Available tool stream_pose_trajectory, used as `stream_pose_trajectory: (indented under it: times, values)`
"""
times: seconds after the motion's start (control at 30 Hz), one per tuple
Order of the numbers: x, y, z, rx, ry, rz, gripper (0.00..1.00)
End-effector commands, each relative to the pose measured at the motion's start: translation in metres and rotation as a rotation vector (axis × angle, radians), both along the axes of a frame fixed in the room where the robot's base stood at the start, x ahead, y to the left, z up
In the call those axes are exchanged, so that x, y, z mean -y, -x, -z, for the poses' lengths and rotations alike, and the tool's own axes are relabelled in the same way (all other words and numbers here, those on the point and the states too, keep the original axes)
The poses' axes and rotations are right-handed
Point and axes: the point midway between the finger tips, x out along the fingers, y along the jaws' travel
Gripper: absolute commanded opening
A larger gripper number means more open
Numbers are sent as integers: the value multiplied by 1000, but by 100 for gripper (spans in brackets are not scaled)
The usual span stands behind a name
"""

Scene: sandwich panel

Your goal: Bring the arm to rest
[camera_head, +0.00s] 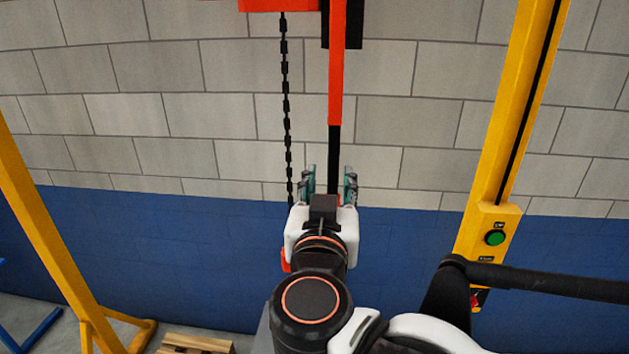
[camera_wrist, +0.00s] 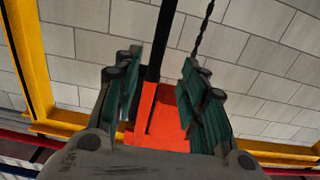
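My gripper (camera_head: 331,182) reaches forward in the middle of the head view, its fingers pointing at the wall. Its two teal-padded fingers are spread apart, also in the wrist view (camera_wrist: 162,68). A black and orange vertical bar (camera_head: 337,70) hangs in line with the gap between the fingers. In the wrist view an orange part (camera_wrist: 162,118) at the bar's lower end shows between the fingers; I see no clear grip on it. The gripper hides much of this part in the head view, and I cannot tell whether they touch.
A black chain (camera_head: 286,110) hangs just left of the bar. A yellow post (camera_head: 500,130) with a green button (camera_head: 495,238) stands at right, and a yellow frame leg (camera_head: 45,235) at left. A wooden pallet (camera_head: 195,344) lies on the floor. A block wall (camera_head: 190,95) closes the back.

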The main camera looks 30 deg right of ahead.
Motion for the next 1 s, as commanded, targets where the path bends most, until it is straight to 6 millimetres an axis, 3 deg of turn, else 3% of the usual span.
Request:
stream_pose_trajectory:
  times: [0.23, 0.37, 0.67, 1.0]
  values:
    - [1, 0, 4, -8, -1, 2, 38]
    - [6, 1, 36, -72, -10, 15, 38]
    - [20, 11, 186, -415, -72, 12, 38]
    - [2, 27, 338, -738, -173, -142, 38]
